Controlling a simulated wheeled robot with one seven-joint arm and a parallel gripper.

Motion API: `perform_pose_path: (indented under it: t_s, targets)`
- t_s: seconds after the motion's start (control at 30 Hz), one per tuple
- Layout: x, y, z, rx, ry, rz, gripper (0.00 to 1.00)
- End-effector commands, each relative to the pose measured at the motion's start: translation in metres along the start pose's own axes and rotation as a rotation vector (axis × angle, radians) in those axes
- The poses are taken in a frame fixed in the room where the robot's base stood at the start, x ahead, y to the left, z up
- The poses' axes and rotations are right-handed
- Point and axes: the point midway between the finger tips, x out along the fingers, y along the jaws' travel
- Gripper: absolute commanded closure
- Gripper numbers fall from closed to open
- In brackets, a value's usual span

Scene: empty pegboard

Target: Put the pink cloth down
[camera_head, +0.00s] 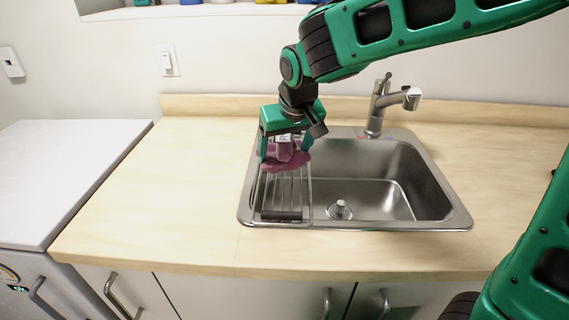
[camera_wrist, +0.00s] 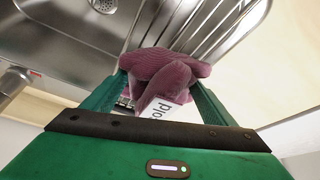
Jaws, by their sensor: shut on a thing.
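The pink cloth (camera_head: 287,160) is a crumpled, dusky pink piece of fabric. My gripper (camera_head: 286,154) is shut on it, pointing down over the left part of the sink. The cloth (camera_wrist: 165,72) also shows in the wrist view, bunched between the two green fingers of my gripper (camera_wrist: 160,90). A white label with the letters "old" (camera_wrist: 160,108) shows by the cloth there. The cloth hangs over the metal drying rack (camera_head: 285,192); I cannot tell whether it touches the rack.
The steel sink (camera_head: 385,205) with its drain (camera_head: 340,209) lies right of the cloth, and the faucet (camera_head: 378,105) stands behind it. The wooden counter (camera_head: 170,190) is clear on the left. A white appliance (camera_head: 70,170) stands at far left.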

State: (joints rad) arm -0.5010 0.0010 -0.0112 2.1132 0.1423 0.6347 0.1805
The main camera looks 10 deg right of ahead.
Motion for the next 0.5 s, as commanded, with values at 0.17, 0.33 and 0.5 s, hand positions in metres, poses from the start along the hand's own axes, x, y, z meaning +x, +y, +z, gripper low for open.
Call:
perform_pose_path:
  t_s: [0.17,0.33,0.5]
  targets:
    - [0.012,0.004,0.004,0.000,-0.002,0.001,0.48]
    - [0.033,0.004,0.013,0.000,-0.002,0.000,0.48]
    - [0.039,0.004,0.015,0.002,0.002,0.000,0.48]
